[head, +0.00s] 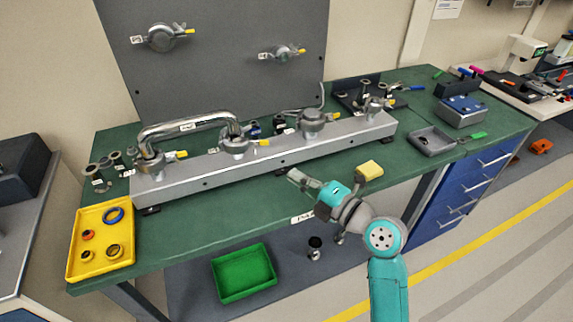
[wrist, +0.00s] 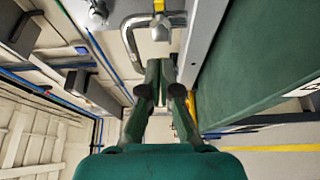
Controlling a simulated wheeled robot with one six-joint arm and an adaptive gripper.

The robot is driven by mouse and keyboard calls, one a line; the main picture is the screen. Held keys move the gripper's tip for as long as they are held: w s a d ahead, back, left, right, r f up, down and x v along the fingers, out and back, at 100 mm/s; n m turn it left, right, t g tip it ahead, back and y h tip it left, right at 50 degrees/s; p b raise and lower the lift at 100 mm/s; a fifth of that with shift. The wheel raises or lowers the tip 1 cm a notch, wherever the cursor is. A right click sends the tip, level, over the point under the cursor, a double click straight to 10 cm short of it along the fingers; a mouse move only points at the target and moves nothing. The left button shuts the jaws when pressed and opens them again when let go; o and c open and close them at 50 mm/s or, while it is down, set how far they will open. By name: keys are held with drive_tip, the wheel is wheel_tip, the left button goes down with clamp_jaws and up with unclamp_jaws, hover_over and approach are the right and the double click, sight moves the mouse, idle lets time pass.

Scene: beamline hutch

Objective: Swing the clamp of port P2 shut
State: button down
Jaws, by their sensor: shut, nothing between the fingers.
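A long grey manifold (head: 270,155) on the green bench carries several ports with metal clamps and yellow-tipped levers. A bent pipe (head: 185,125) joins the left port clamp (head: 150,165) to the second port clamp (head: 236,140). A third port clamp (head: 312,122) and a right port clamp (head: 375,106) follow. The labels are too small to tell which is P2. My gripper (head: 297,178) is shut and empty, in front of the manifold near its middle, apart from the clamps. In the wrist view, my shut fingers (wrist: 161,72) lie below the bent pipe (wrist: 130,38) and a yellow-tipped lever (wrist: 159,6).
A yellow tray (head: 75,255) with rings sits at the bench's left. A back panel (head: 220,60) holds two more fittings. A green bin (head: 243,273) is below.

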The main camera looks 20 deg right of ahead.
approach(261, 144)
drive_tip(key=w+a, duration=0.2)
drive_tip(key=a, duration=0.2)
drive_tip(key=w, duration=0.1)
drive_tip(key=w+d, duration=0.1)
drive_tip(key=w, duration=0.1)
drive_tip(key=shift+w+d, duration=0.2)
drive_tip(key=shift+w, duration=0.15)
drive_tip(key=w, duration=0.1)
drive_tip(key=w+d, duration=0.1)
drive_tip(key=w, duration=0.1)
drive_tip(key=w+d, duration=0.1)
drive_tip(key=shift+w+d, duration=0.1)
drive_tip(key=shift+w, duration=0.3)
